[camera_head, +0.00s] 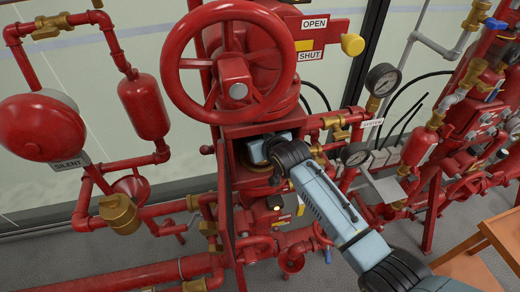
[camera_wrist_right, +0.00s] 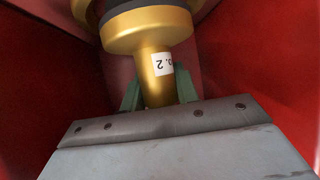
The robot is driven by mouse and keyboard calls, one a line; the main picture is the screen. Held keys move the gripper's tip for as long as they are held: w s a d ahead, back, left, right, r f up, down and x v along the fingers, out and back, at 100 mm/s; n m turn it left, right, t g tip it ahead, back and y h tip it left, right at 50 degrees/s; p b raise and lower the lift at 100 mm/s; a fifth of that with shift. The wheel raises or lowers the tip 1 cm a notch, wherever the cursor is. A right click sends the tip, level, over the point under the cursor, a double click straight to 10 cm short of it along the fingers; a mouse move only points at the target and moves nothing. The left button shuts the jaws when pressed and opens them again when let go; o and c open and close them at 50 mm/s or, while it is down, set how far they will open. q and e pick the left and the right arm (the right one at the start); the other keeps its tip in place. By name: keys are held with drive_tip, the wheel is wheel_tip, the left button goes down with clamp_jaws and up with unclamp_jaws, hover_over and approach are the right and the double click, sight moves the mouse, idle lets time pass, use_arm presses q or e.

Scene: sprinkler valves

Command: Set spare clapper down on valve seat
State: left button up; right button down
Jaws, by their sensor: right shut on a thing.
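My right gripper (camera_wrist_right: 158,92) is shut on the stem of the spare clapper (camera_wrist_right: 146,35), with a green finger on each side. The clapper is brass with a dark band and a white label on its stem, partly legible as "o.2". In the head view my right gripper (camera_head: 258,152) reaches into the open front of the red valve body (camera_head: 230,129), below the large handwheel. Brass shows low inside the opening; I cannot tell whether it is the seat or the clapper. Contact between clapper and seat is hidden. My left gripper is out of view.
Red walls (camera_wrist_right: 50,60) stand close on both sides of my right gripper. The red handwheel (camera_head: 238,90) is just above the opening. Gauges (camera_head: 382,80) and pipes crowd the right, and a red bell (camera_head: 42,127) is at the left. A wooden table (camera_head: 500,236) stands at lower right.

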drive_tip(key=shift+w+a+r, duration=0.15)
drive_tip(key=shift+w, duration=0.2)
drive_tip(key=shift+f+b, duration=0.5)
drive_tip(key=shift+f, duration=0.2)
drive_tip(key=c, duration=1)
unclamp_jaws()
drive_tip(key=shift+o, duration=0.2)
drive_tip(key=shift+s+f, duration=0.1)
drive_tip(key=shift+f, duration=0.05)
drive_tip(key=shift+s+d+r+p, duration=0.35)
drive_tip(key=shift+s+r+p, duration=0.15)
drive_tip(key=shift+p, duration=0.55)
drive_tip(key=p+v, duration=0.5)
drive_tip(key=p, duration=0.2)
drive_tip(key=shift+s+d+r, duration=0.1)
drive_tip(key=shift+s, duration=0.15)
drive_tip(key=shift+s+d+p, duration=0.2)
drive_tip(key=shift+s+p, duration=0.15)
drive_tip(key=shift+s, duration=0.25)
drive_tip(key=s+d, duration=0.2)
drive_tip(key=s, duration=0.6)
drive_tip(key=shift+s+d, duration=0.2)
drive_tip(key=shift+d, duration=0.15)
